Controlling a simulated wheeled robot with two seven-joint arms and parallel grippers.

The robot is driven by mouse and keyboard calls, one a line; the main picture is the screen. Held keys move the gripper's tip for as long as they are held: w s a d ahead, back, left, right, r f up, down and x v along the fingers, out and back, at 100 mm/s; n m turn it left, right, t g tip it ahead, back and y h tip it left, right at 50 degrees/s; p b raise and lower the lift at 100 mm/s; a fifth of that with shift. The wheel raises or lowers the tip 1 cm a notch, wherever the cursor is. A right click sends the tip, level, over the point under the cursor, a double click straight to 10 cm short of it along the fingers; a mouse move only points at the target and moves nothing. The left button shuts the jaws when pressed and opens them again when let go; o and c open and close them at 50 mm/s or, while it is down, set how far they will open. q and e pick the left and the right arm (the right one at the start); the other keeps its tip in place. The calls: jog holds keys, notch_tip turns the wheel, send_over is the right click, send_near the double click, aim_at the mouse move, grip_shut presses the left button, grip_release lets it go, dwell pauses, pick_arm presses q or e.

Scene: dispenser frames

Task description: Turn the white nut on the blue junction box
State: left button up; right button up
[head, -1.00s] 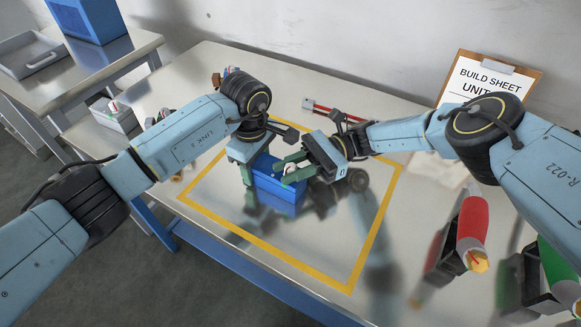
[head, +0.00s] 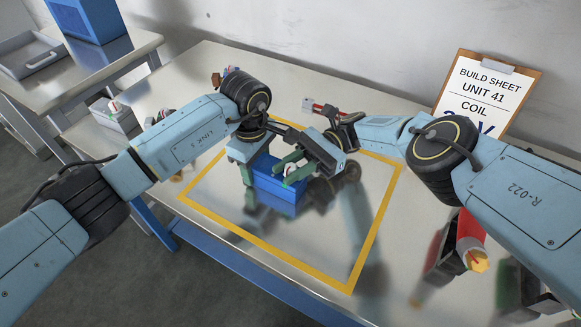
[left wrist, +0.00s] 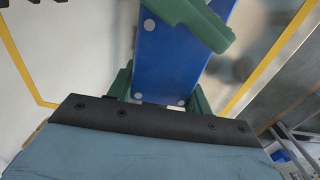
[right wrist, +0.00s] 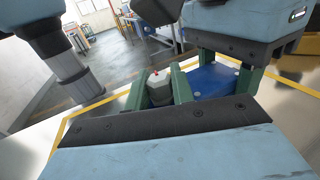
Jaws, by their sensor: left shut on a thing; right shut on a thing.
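The blue junction box (head: 277,195) stands inside the yellow outline on the table. My left gripper (head: 262,172) is shut on it from above; in the left wrist view the box (left wrist: 165,60) lies between green fingers. The white nut (head: 290,171) is at the side of the box facing my right gripper (head: 293,168), which is shut on it. In the right wrist view the nut (right wrist: 159,88), with a small red mark, sits between the two green fingers. The fingers hide part of the nut, and its thread is hidden.
A red cylinder (head: 470,232) in a dark holder stands at the right. A clipboard with a build sheet (head: 482,90) leans at the back wall. A red-handled tool (head: 330,110) lies behind the grippers. The front of the yellow outline (head: 265,248) is clear.

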jog(key=o, duration=1)
jog(key=shift+m+t+y, duration=0.4)
jog(key=shift+m+t, duration=0.2)
jog(key=shift+t, duration=0.2)
